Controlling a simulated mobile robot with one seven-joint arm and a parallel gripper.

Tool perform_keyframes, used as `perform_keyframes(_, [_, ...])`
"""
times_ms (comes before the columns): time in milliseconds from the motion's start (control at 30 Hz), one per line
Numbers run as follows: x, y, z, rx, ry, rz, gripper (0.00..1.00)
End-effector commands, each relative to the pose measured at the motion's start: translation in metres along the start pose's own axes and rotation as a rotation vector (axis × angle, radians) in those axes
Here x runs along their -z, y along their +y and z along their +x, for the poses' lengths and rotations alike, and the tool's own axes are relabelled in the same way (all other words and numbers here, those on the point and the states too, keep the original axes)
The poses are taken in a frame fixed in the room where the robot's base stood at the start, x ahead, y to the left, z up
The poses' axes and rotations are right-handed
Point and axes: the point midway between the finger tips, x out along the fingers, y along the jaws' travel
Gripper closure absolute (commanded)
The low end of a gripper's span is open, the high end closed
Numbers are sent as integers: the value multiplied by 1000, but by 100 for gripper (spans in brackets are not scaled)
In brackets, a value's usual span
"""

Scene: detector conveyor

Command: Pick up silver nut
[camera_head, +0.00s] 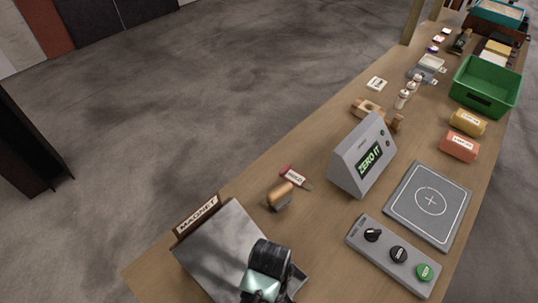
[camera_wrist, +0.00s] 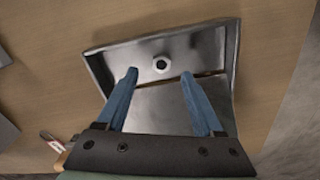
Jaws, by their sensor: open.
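In the wrist view a small silver nut (camera_wrist: 160,65) with a dark hole lies inside a grey metal tray (camera_wrist: 226,68), near its far wall. My gripper (camera_wrist: 159,76) is open above the tray. Its two blue fingers point toward the nut, one on each side of it in the picture, and nothing is between them. I cannot tell how high the fingertips are above the nut. In the head view my gripper (camera_head: 268,283) is at the bottom, over the grey tray (camera_head: 302,277), and the nut is hidden.
A grey slanted plate with a MAGNET sign (camera_head: 197,214) stands to the left. A wooden-handled tool (camera_head: 280,195), a ZERO IT display box (camera_head: 362,155), a button panel (camera_head: 394,255) and a square pad (camera_head: 429,204) share the wooden table. A green crate (camera_head: 487,85) stands farther back.

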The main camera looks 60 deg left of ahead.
Motion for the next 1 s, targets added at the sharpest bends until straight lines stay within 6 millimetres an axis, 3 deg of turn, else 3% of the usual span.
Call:
perform_keyframes(233, [-1,-3,33,3,-2,1,31])
perform_keyframes(567, [-1,-3,39,0,1,1,31])
perform_keyframes(933, [-1,-3,39,0,1,1,96])
perform_keyframes(1000, [-1,-3,39,0,1,1,100])
